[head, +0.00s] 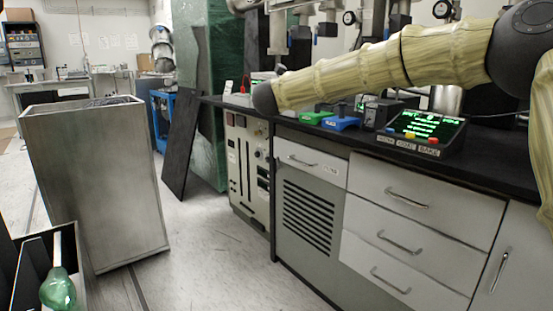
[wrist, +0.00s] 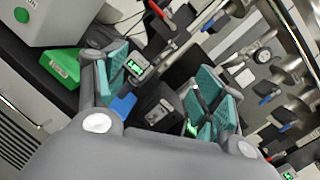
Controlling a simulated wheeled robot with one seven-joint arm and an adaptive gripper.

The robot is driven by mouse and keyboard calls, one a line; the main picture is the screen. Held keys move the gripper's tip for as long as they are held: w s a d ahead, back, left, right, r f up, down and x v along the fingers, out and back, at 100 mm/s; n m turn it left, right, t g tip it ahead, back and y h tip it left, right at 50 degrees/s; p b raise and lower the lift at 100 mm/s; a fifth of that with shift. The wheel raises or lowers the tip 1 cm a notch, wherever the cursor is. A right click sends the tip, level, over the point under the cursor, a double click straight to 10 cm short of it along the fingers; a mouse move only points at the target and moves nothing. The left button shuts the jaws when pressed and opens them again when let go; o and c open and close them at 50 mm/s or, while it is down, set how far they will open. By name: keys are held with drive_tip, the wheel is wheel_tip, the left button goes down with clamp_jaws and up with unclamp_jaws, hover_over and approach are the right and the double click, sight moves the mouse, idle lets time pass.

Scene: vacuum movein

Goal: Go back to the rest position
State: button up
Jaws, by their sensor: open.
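My gripper (wrist: 162,88) is open in the wrist view, its two teal-padded fingers spread apart with nothing held between them. Through and beyond the gap I see a small dark device with a green display (wrist: 136,68) and part of a blue block (wrist: 123,106). A green block (wrist: 62,68) lies to the left of the fingers. In the head view my arm in its yellowish sleeve stretches across the upper right above the counter, and the gripper itself cannot be made out there. The green block (head: 313,117) and blue block (head: 342,123) sit on the counter below the arm.
The black countertop (head: 480,143) carries a console with a green screen (head: 428,125) at right. Pipes and valves stand behind. A tall metal bin (head: 95,185) stands on the left, with a dark leaning panel (head: 186,120) beyond. The floor (head: 215,250) between bin and cabinets is clear.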

drive_tip(key=s+a+f+n+y, duration=0.3)
drive_tip(key=f+n, duration=0.6)
drive_tip(key=f, duration=1.2)
drive_tip(key=a+f+n+y, duration=0.1)
drive_tip(key=f+n+y, duration=0.6)
drive_tip(key=f, duration=1.4)
drive_tip(key=s+d+f+n+g+y, duration=0.1)
drive_tip(key=s+d+f+n+g, duration=0.2)
drive_tip(key=s+f+n, duration=0.8)
drive_tip(key=s+d+f+n+g+y, duration=0.1)
drive_tip(key=s+d+f+n+g, duration=0.2)
drive_tip(key=s+f, duration=1.5)
drive_tip(key=s+d+f+n+g, duration=0.3)
drive_tip(key=s+f, duration=0.1)
drive_tip(key=s, duration=0.7)
drive_tip(key=s+d+f+n+g, duration=0.2)
drive_tip(key=s+f+g, duration=0.15)
drive_tip(key=s, duration=0.75)
drive_tip(key=s+d+f+n+g, duration=0.25)
drive_tip(key=s+f, duration=0.25)
drive_tip(key=s, duration=0.6)
wheel_tip(320, 180, up, 38)
drive_tip(key=p, duration=3.8)
drive_tip(key=shift+d+r, duration=0.15)
drive_tip(key=shift+d, duration=0.3)
